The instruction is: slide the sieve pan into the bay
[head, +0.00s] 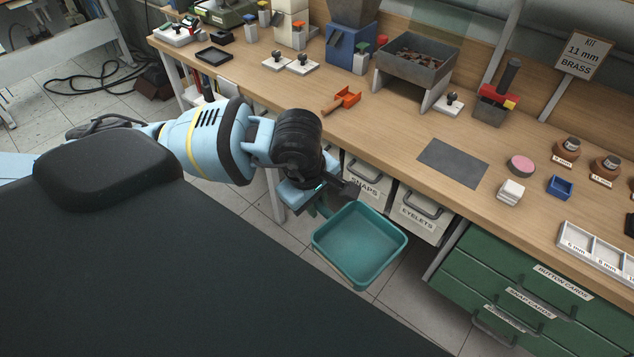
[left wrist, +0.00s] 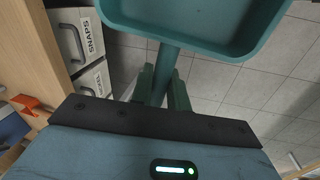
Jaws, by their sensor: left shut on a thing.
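The teal square pan (head: 358,245), which I take to be the sieve pan, hangs in the air in front of the bench, open side up and looking empty. My left gripper (head: 328,204) is shut on its handle. In the left wrist view the handle (left wrist: 168,62) runs between the two fingers (left wrist: 160,88) to the pan (left wrist: 195,22). The bay is not marked; a grey trough (head: 417,66) with dark pieces in it stands on side supports on the bench, with an open space beneath. My right gripper is not in view.
The bench (head: 400,128) edge lies behind the pan. Below it are the SNAPS bin (head: 366,182), the EYELETS bin (head: 424,212) and green drawers (head: 520,285). Floor shows clear below the pan.

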